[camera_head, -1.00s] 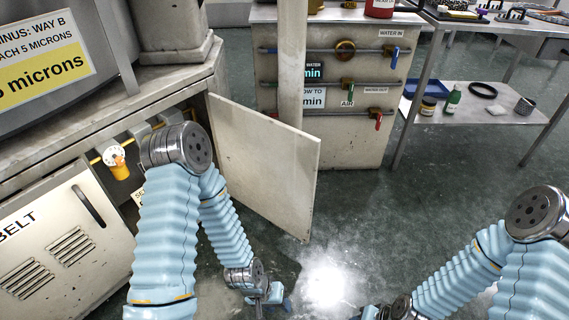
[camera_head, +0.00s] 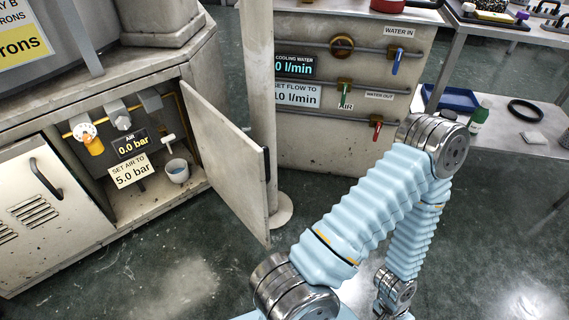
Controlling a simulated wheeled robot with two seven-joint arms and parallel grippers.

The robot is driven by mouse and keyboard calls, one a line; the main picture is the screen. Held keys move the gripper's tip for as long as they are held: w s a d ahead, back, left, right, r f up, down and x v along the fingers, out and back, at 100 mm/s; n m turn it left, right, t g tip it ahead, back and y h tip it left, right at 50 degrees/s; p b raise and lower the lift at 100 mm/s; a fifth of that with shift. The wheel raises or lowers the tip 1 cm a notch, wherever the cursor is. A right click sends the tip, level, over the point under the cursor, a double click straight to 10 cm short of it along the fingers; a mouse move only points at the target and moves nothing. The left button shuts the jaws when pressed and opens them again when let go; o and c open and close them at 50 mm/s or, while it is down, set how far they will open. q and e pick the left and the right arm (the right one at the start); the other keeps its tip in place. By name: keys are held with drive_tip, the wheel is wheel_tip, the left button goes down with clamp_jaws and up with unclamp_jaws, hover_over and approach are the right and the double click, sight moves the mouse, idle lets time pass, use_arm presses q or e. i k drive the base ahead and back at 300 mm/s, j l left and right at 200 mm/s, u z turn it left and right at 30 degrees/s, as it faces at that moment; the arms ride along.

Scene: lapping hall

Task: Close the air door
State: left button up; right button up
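The air door, a worn cream panel (camera_head: 222,150), stands open, swung out from the right side of the cabinet opening. A dark handle (camera_head: 266,165) shows near its free right edge. Inside the open compartment are an orange-and-white regulator (camera_head: 90,138), an air display (camera_head: 131,145) reading 0.0 bar and a sign (camera_head: 129,171) reading set air to 5.0 bar. My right gripper is out of view.
A pale post (camera_head: 259,100) rises just behind the door's free edge. A cooling-water panel (camera_head: 350,110) with pipes and valves stands behind it. A cup (camera_head: 177,171) sits inside the compartment. The floor (camera_head: 170,275) in front of the cabinet is open. A steel table (camera_head: 490,40) stands right.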

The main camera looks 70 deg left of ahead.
sight(234, 166)
drive_tip(key=i+l+u, duration=0.15)
drive_tip(key=i, duration=0.25)
drive_tip(key=i+l+u, duration=0.15)
drive_tip(key=i, duration=0.25)
drive_tip(key=i+u, duration=0.1)
drive_tip(key=u, duration=0.3)
drive_tip(key=i+u, duration=0.1)
drive_tip(key=u, duration=0.35)
drive_tip(key=i+u, duration=0.15)
drive_tip(key=u, duration=0.25)
drive_tip(key=i+l+u, duration=0.1)
drive_tip(key=u, duration=0.3)
drive_tip(key=i+u, duration=0.2)
drive_tip(key=u, duration=0.3)
drive_tip(key=i+u, duration=0.2)
drive_tip(key=u, duration=0.25)
drive_tip(key=i+u, duration=0.15)
drive_tip(key=u, duration=0.35)
drive_tip(key=i+l+u, duration=0.15)
drive_tip(key=u, duration=0.3)
drive_tip(key=i+l+u, duration=0.1)
drive_tip(key=l+u, duration=0.2)
drive_tip(key=u, duration=0.2)
drive_tip(key=k+l+u, duration=0.1)
drive_tip(key=k, duration=0.3)
drive_tip(key=i, duration=0.45)
